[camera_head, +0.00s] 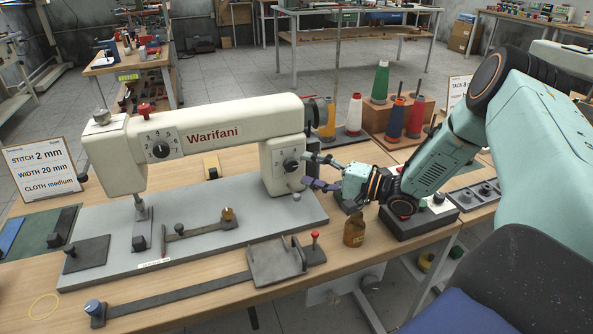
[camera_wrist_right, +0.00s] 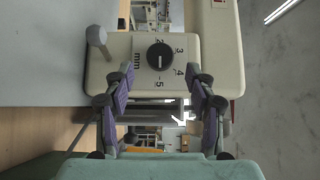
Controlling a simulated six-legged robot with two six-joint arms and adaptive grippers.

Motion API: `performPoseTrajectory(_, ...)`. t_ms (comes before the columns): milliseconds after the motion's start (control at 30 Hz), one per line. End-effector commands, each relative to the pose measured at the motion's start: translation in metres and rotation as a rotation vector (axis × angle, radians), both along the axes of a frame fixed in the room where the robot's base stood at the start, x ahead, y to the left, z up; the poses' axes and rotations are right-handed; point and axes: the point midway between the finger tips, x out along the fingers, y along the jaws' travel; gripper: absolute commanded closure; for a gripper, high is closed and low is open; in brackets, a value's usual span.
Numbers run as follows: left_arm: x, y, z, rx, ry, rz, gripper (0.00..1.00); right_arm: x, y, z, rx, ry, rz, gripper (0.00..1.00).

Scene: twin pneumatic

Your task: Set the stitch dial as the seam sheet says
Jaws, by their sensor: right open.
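The seam sheet (camera_head: 41,168) at the left reads stitch 2 mm, width 20 mm, cloth medium. My right gripper (camera_head: 314,172) is open just in front of the dial, its purple-padded fingers apart on either side of it and not touching the knob. My left gripper is out of view.
A second numbered dial (camera_head: 160,149) is on the machine's left head. A dark box (camera_head: 418,217) lies under my right wrist, with thread cones (camera_head: 380,82) behind. A red-knobbed lever (camera_head: 315,238) stands at the front.

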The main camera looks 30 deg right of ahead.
Motion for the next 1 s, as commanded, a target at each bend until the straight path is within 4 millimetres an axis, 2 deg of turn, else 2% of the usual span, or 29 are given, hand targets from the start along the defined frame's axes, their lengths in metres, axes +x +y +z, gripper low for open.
performPoseTrajectory(100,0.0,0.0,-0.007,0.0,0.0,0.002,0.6,0.015,0.01,-0.002,-0.002,0.0,0.004,0.44)
performPoseTrajectory(300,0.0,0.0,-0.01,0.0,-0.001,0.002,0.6,0.03,0.019,-0.001,0.0,0.0,0.002,0.44)
performPoseTrajectory(600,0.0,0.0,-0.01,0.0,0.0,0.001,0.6,0.034,0.022,0.001,0.001,-0.001,0.002,0.44)
performPoseTrajectory(1000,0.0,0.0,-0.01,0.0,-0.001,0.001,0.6,0.034,0.022,0.0,0.0,0.0,0.001,0.77)
